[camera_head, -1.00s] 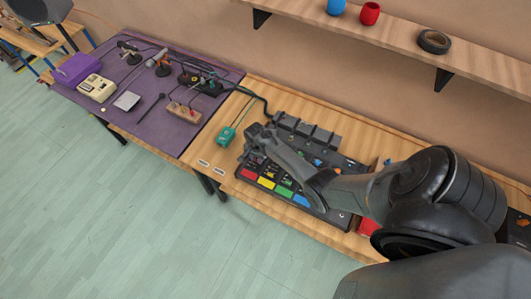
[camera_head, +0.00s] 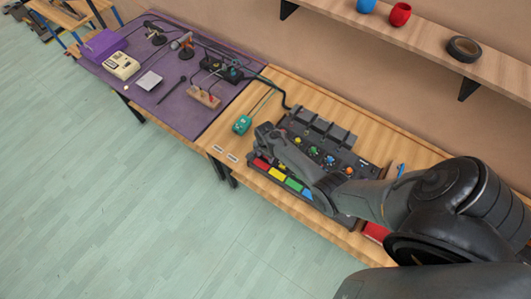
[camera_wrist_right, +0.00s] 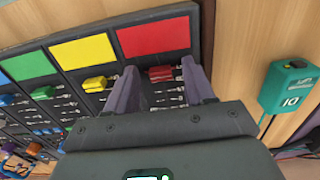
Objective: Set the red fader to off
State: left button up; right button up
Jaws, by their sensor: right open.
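The red fader (camera_wrist_right: 162,73) shows in the right wrist view on the black control board (camera_wrist_right: 52,92), just below the red pad (camera_wrist_right: 155,37). My right gripper (camera_wrist_right: 158,68) is open, with one finger on each side of the red fader. I cannot tell whether either finger touches it. In the head view my right gripper (camera_head: 264,136) is over the left end of the board, and the red fader is hidden behind it. My left gripper is not in view.
Yellow (camera_wrist_right: 99,83) and green (camera_wrist_right: 44,92) faders stand beside the red one. A teal box (camera_wrist_right: 290,88) lies just off the board's end. Several coloured knobs (camera_head: 313,150) sit farther along the board. A purple-covered table (camera_head: 150,98) with gear adjoins at left.

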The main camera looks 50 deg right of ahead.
aim_at(265, 157)
notch_tip(265, 157, up, 11)
jog(key=p, duration=0.1)
dwell(0.5)
jog(key=shift+f, duration=0.15)
jog(key=shift+n+g, duration=0.3)
jog(key=shift+g, duration=0.6)
jog(key=s+f, duration=0.1)
jog(key=s, duration=0.2)
jog(key=s+f+p, duration=0.1)
jog(key=s+f, duration=0.1)
jog(key=s, duration=0.1)
jog(key=s+f, duration=0.1)
jog(key=s, duration=0.3)
jog(key=shift+a+f, duration=0.2)
jog(key=shift+f, duration=0.15)
jog(key=s+a+r+n+t+h+p, duration=0.1)
jog(key=s+a+r+n+t+p, duration=0.15)
jog(key=s+a+r+n, duration=0.8)
jog(key=w+a+r+n+t, duration=0.1)
jog(key=a+r+n, duration=0.3)
jog(key=r, duration=0.3)
jog(key=a+r+n+t+y, duration=0.1)
jog(key=a+r+n+t, duration=0.1)
jog(key=a+r+n, duration=0.2)
notch_tip(265, 157, up, 4)
jog(key=shift+w+f, duration=0.25)
jog(key=shift+w, duration=0.1)
